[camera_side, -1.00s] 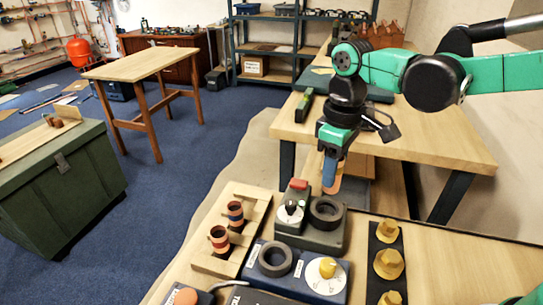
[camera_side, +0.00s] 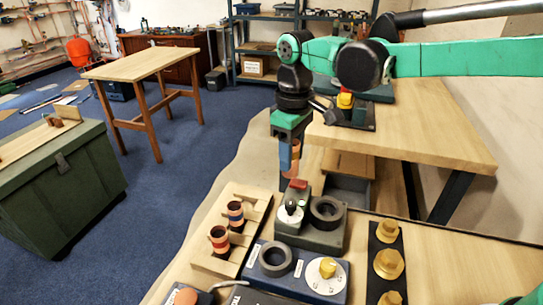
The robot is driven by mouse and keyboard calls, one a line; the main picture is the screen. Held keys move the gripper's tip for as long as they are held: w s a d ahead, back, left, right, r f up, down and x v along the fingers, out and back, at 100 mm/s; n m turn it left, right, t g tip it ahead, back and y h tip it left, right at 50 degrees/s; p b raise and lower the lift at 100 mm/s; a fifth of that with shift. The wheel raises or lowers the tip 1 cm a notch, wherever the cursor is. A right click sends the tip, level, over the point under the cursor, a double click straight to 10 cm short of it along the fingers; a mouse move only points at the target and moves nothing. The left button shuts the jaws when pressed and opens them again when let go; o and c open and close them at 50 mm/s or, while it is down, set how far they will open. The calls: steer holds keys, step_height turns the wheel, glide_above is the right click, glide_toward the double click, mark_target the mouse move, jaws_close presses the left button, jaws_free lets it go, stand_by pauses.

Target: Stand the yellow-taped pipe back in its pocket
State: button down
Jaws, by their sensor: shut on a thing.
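My gripper (camera_side: 287,162) is shut on a copper-coloured pipe (camera_side: 295,170) that hangs upright below it, in the air behind the dark fixture. The fingers cover part of this pipe, and I cannot make out yellow tape on it. The wooden rack (camera_side: 208,264) with pockets stands at the lower left, below and to the left of my gripper.
Right of the rack stand a dark fixture (camera_side: 312,238) with a red button and black ring, and a blue box (camera_side: 262,287) with a ring and yellow knob (camera_side: 328,267). A black strip (camera_side: 377,270) holds brass fittings. Bare bench (camera_side: 460,270) lies farther right.

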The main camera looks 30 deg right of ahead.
steer(key=w+a+f, duration=0.3)
steer(key=w+a, duration=0.2)
steer(key=a, duration=0.1)
steer(key=shift+n, duration=0.4)
steer(key=f, duration=0.7)
steer(key=shift+w+a+f, duration=0.1)
steer(key=shift+w+f, duration=0.15)
steer(key=shift+f, duration=0.1)
steer(key=shift+f, duration=0.15)
steer(key=c, duration=0.5)
jaws_free()
